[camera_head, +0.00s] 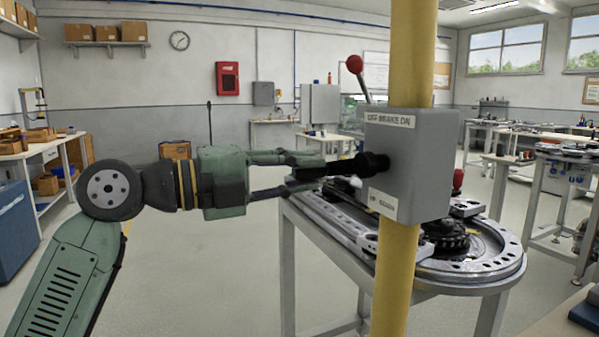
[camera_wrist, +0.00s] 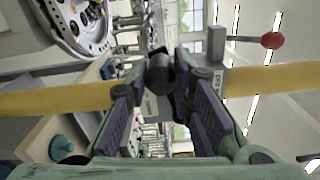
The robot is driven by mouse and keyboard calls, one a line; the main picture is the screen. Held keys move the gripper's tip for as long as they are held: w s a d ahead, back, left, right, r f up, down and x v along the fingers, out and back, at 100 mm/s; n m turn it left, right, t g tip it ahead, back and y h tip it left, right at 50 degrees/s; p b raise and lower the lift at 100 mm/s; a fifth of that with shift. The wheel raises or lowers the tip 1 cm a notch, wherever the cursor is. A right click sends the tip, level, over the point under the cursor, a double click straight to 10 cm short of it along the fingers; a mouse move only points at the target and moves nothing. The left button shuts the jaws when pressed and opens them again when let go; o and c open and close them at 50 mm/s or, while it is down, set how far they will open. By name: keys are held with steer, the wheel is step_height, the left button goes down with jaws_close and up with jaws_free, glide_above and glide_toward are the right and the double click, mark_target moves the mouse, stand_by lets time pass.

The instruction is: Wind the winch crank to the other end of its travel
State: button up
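A grey winch box (camera_head: 408,165) is fixed to a yellow post (camera_head: 408,55). Its label reads "OFF BRAKE ON". A black crank part (camera_head: 371,163) sticks out of its left side toward my gripper (camera_head: 322,170). My gripper points right at it, level with the box, with its two fingers apart. In the wrist view a dark round crank end (camera_wrist: 160,74) lies beyond and between the spread fingertips of my gripper (camera_wrist: 163,86). I cannot tell whether a finger touches it. A red-ball lever (camera_head: 355,65) rises above the box and also shows in the wrist view (camera_wrist: 271,40).
A ring track (camera_head: 490,262) on a metal-legged table stands just behind the post. A second red knob (camera_head: 458,179) shows right of the box. Benches line the room. Floor at the left middle is clear.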

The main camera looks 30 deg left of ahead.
steer(key=o, duration=0.4)
steer(key=v, duration=1.2)
stand_by(0.3)
